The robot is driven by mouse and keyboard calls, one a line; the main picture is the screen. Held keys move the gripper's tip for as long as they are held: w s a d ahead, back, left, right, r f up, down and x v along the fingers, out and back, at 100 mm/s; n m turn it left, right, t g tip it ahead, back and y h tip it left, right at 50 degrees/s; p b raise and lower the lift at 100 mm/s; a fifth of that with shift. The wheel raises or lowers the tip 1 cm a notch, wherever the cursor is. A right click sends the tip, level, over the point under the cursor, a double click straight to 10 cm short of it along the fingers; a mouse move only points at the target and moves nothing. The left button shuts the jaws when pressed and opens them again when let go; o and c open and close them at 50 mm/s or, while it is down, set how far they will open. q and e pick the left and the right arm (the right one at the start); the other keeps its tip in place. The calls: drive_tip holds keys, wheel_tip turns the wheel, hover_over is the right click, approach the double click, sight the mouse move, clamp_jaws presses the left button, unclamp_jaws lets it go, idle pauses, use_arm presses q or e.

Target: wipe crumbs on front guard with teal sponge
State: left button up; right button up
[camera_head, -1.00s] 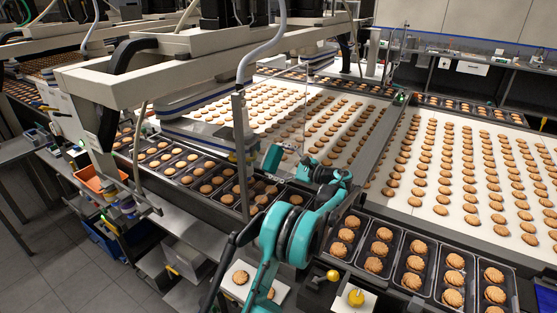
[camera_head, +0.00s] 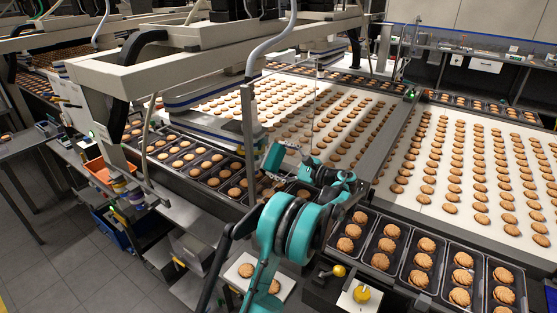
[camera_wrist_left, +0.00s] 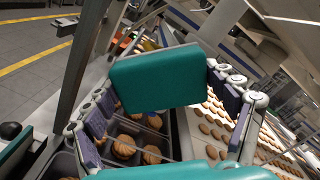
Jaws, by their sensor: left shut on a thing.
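The teal sponge (camera_head: 273,157) is in my left gripper (camera_head: 289,160), above the near row of dark trays in the head view. In the left wrist view the sponge (camera_wrist_left: 155,80) is a flat teal block between the two jointed fingers of my left gripper (camera_wrist_left: 165,90), which are shut on it. Biscuits in trays show below and behind the sponge. A grey upright post (camera_head: 247,140) stands just left of the sponge in the head view. I cannot make out crumbs or clearly single out the front guard. My right gripper is not seen.
Biscuit trays (camera_head: 422,262) line the near edge at the right. A white conveyor (camera_head: 290,110) full of biscuits lies beyond. An overhead beam frame (camera_head: 200,60) hangs close at the left.

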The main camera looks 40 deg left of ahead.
use_arm(q)
drive_tip(key=shift+w+d, duration=0.2)
drive_tip(key=shift+d, duration=1.25)
drive_tip(key=shift+w+d, duration=0.15)
drive_tip(key=shift+d, duration=1.25)
drive_tip(key=d, duration=0.3)
drive_tip(key=shift+w, duration=0.15)
drive_tip(key=shift+s+a+r+b, duration=0.15)
drive_tip(key=shift+s+a, duration=0.1)
drive_tip(key=shift+a, duration=1.45)
drive_tip(key=shift+s+a+f+b, duration=0.15)
drive_tip(key=shift+s+a, duration=0.1)
drive_tip(key=shift+a, duration=1.4)
drive_tip(key=shift+s+a+r, duration=0.1)
drive_tip(key=shift+a, duration=0.9)
